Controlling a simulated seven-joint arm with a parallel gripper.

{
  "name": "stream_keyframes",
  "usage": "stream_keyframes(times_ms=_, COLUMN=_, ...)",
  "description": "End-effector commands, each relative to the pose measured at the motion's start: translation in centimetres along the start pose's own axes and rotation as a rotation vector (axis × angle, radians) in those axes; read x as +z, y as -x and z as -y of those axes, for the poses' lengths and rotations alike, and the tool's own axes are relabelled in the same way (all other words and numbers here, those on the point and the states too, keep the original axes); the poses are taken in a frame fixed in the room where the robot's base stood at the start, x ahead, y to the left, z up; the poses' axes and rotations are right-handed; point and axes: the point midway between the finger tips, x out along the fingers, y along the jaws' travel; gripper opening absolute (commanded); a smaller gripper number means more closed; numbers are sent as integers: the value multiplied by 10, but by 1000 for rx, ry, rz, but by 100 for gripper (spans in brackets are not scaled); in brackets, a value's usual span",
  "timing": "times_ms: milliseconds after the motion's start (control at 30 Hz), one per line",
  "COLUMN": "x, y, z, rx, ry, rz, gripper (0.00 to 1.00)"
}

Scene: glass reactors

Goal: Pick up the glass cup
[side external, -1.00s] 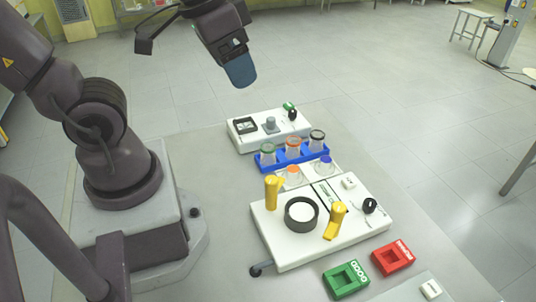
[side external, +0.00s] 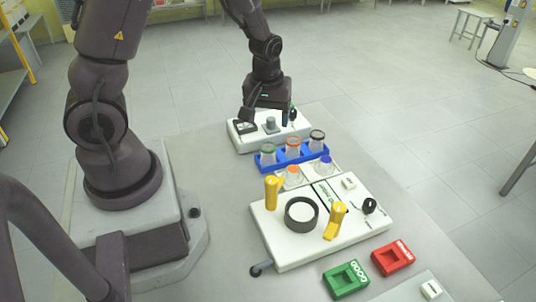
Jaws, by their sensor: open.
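Several clear glass vessels stand upright near the middle of the table. Three glass cups with coloured rims sit in a blue rack (side external: 281,163): green-rimmed (side external: 268,155), orange-rimmed (side external: 293,148) and black-rimmed (side external: 317,142). In front are a glass vessel with an orange top (side external: 292,176) and one with a blue top (side external: 325,166). Which one is the task's cup, I cannot tell.
The rear device carries a black square frame (side external: 245,128) and a grey knob (side external: 270,124). The front white device (side external: 283,251) has a dark ring (side external: 301,228) and two yellow handles (side external: 272,192).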

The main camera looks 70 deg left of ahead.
Motion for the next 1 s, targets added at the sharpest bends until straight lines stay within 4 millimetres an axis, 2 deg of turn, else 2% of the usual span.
stream_keyframes(times_ms=33, x=1, y=-12, z=2, rx=-6, ry=1, rz=5, gripper=72)
stream_keyframes(times_ms=200, x=1, y=-41, z=1, rx=-5, ry=-1, rz=5, gripper=72)
stream_keyframes(times_ms=467, x=1, y=-59, z=1, rx=-2, ry=-4, rz=3, gripper=72)
stream_keyframes(times_ms=800, x=5, y=-103, z=2, rx=-2, ry=-4, rz=3, gripper=72)
stream_keyframes(times_ms=1000, x=4, y=-107, z=2, rx=0, ry=-4, rz=1, gripper=72)
